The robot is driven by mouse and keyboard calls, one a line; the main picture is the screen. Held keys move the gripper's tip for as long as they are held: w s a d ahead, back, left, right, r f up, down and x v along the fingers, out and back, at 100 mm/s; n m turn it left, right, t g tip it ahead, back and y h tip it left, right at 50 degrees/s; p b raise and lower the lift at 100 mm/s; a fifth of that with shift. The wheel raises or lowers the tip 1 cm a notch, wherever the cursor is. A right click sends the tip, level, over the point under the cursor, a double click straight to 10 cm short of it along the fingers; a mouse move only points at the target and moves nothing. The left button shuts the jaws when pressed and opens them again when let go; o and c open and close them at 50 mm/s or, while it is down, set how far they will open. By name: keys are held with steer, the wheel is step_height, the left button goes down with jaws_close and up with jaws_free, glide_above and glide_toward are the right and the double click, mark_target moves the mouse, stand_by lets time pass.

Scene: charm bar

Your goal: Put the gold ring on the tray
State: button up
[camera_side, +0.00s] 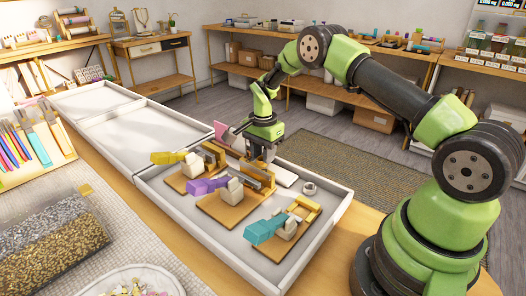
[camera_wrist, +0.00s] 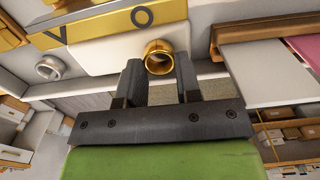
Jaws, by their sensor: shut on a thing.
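The gold ring (camera_wrist: 158,57) shows in the wrist view between my fingertips. My gripper (camera_wrist: 159,72) is shut on it, with one dark finger at each side. In the side view my gripper (camera_side: 262,158) hangs over the back of the large white tray (camera_side: 184,235), and the gold ring cannot be made out there. A small white slab (camera_side: 284,177) lies beside my gripper in that tray. Behind the ring in the wrist view is a white surface (camera_wrist: 105,32). A silver ring (camera_side: 309,188) lies to the right of the slab; it also shows in the wrist view (camera_wrist: 48,67).
Wooden boards with yellow (camera_side: 168,157), purple (camera_side: 205,186) and teal (camera_side: 264,229) handled tools fill much of the large tray. A pink piece (camera_side: 222,131) stands left of my gripper. Empty white compartments (camera_side: 150,130) extend to the back left.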

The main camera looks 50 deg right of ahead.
steer(key=shift+f, duration=0.1)
steer(key=o, duration=0.9)
steer(key=shift+o, duration=0.2)
step_height(320, 180, up, 10)
